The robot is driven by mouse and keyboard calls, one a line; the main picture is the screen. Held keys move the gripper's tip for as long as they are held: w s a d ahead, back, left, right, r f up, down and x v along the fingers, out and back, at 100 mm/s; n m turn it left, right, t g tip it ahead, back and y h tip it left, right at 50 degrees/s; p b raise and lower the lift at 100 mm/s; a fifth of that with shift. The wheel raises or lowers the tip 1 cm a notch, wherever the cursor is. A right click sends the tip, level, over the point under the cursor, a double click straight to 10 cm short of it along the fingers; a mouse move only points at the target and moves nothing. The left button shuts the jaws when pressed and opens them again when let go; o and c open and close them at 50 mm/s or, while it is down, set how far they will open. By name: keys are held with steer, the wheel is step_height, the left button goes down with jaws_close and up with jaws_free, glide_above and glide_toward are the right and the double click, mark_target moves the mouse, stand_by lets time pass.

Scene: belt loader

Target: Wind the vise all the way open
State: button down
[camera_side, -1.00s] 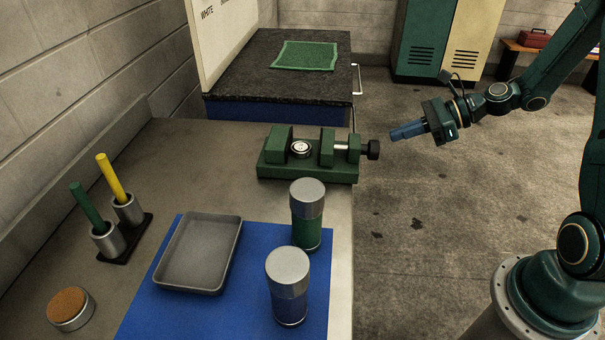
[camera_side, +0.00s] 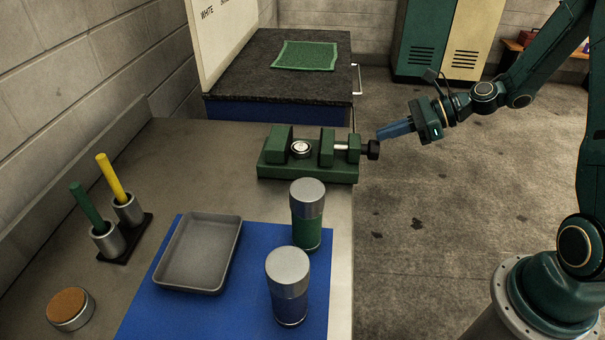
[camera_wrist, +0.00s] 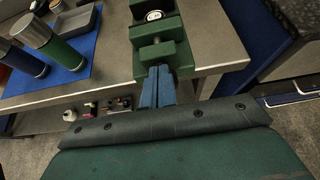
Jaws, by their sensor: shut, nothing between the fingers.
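The green vise (camera_side: 305,170) sits at the right edge of the grey workbench. Its black screw knob (camera_side: 373,149) sticks out past the edge on a metal screw. A small round gauge-like part (camera_side: 301,148) sits between the jaws, with clear gaps beside it. My gripper (camera_side: 380,135) has blue fingers, shut and empty, just right of the knob; I cannot tell whether they touch it. In the wrist view my fingers (camera_wrist: 157,72) point at the screw end of the vise (camera_wrist: 158,30), and they hide the knob.
A grey tray (camera_side: 166,279) and two lidded canisters, green (camera_side: 307,232) and blue (camera_side: 289,305), stand on a blue mat (camera_side: 250,313). A holder (camera_side: 128,250) with green and yellow sticks stands left. Open floor lies right of the bench.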

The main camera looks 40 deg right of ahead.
steer(key=shift+f, duration=0.3)
stand_by(0.5)
steer(key=shift+s+a, duration=0.1)
steer(key=shift+s, duration=0.1)
stand_by(0.4)
steer(key=shift+r, duration=0.35)
steer(key=shift+s+d, duration=2.05)
steer(key=shift+d, duration=0.1)
